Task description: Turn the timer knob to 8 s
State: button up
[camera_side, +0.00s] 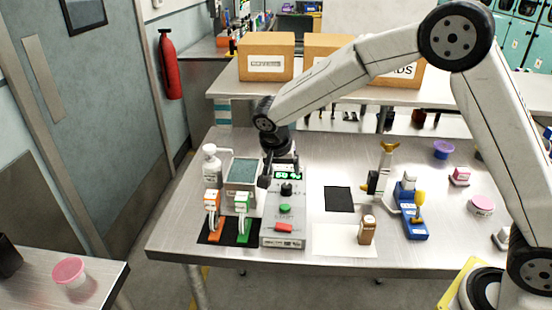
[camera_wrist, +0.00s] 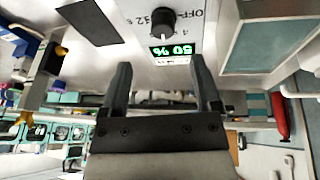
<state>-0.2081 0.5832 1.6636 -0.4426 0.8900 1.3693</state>
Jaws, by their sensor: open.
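The timer knob (camera_side: 287,189) is a round black knob on the sloped face of a grey control box (camera_side: 270,237). In the wrist view the knob (camera_wrist: 165,20) has a pale pointer mark, with "OFF" and "32 s" printed around it. A green-lit display (camera_side: 289,175) sits behind the knob; it appears upside down in the wrist view (camera_wrist: 172,50) and seems to show 50 %. My gripper (camera_side: 281,175) is above the back of the box. In the wrist view its open fingers (camera_wrist: 162,78) are empty and apart from the knob.
The box also has a green button (camera_side: 285,208) and red switch (camera_side: 283,228). A black square (camera_side: 339,199) and brown bottle (camera_side: 367,229) are right.

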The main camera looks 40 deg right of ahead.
aim_at(286, 186)
jog(key=n, duration=0.3)
jog(key=d+n+y, duration=0.1)
jog(key=n, duration=0.3)
jog(key=n+g, duration=0.1)
jog(key=n, duration=0.2)
jog(key=shift+w+d+n+y, duration=0.25)
jog(key=shift+d+n+y, duration=0.05)
jog(key=shift+n+y, duration=0.1)
jog(key=n, duration=0.3)
jog(key=n+y, duration=0.1)
jog(key=n, duration=0.1)
jog(key=shift+w+d+r+n, duration=0.1)
jog(key=shift+w+d+n, duration=0.1)
jog(key=shift+d+n, duration=0.1)
jog(key=n, duration=0.3)
jog(key=n+y, duration=0.1)
jog(key=shift+w+d+r, duration=0.15)
jog(key=shift+w+d, duration=0.1)
jog(key=shift+f, duration=3.9)
grip_shut()
